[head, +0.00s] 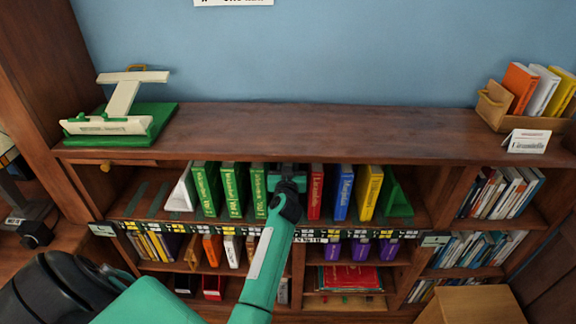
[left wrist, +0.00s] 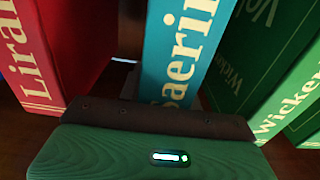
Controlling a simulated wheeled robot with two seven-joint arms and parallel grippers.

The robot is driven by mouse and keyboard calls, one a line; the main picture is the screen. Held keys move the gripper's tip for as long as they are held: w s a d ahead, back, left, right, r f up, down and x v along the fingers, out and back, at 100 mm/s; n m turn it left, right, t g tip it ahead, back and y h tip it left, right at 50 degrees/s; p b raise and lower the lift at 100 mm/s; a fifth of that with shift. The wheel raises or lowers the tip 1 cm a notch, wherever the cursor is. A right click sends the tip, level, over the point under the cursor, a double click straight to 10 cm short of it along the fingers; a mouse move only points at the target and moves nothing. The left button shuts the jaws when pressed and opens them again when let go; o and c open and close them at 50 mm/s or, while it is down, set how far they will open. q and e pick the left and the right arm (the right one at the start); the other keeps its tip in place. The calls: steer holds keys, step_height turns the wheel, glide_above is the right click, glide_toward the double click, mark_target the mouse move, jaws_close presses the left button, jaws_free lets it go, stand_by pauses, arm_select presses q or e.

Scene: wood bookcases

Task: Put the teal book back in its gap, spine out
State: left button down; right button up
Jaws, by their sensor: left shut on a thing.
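The teal book (left wrist: 180,50) stands spine toward me in the left wrist view, between a red book (left wrist: 60,45) and green books (left wrist: 255,75), with a dark space on its red-book side. My left gripper (head: 288,181) is shut on the teal book at the upper shelf row. In the head view the gripper and wrist hide nearly all of the book, between the third green book (head: 259,188) and the red book (head: 315,190). How deep the book sits cannot be told. My right gripper is not in view.
A white bookend (head: 182,190) and a green bookend (head: 398,196) flank the upper row, with blue (head: 343,192) and yellow books (head: 370,192) on the right. The bookcase top (head: 320,130) is clear in the middle. Label strips run along the shelf edge below.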

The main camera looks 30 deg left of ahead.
arm_select(q)
steer(key=shift+r, duration=0.1)
steer(key=c, duration=1.4)
jaws_free()
steer(key=shift+f, duration=0.25)
steer(key=o, duration=0.4)
steer(key=shift+r, duration=0.1)
steer(key=shift+o, duration=0.2)
steer(key=shift+r, duration=0.1)
steer(key=v, duration=1.2)
